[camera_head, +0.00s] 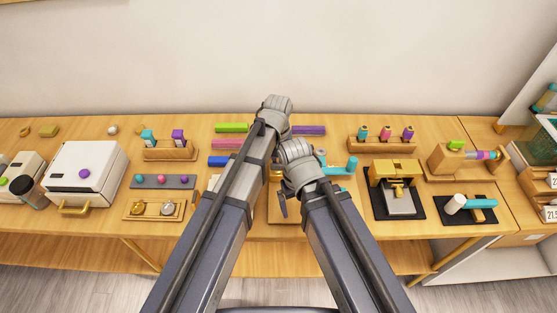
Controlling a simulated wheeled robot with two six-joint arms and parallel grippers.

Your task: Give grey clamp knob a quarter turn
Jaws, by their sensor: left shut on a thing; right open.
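My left gripper (276,106) reaches to the back middle of the table. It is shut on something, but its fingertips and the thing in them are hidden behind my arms. My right gripper (296,162) is lower and just to the right, over a small wooden board (274,214). It is open, with a dark finger pointing down. A teal handle (341,168) sticks out to the right of my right gripper. I cannot make out the grey clamp knob; my arms and grippers cover the middle of the table.
Green (231,127), pink (227,144) and purple (309,131) bars lie around my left gripper. A gold press (392,171) stands at the right, and a white box (86,168) at the left. Racks and trays fill much of the table.

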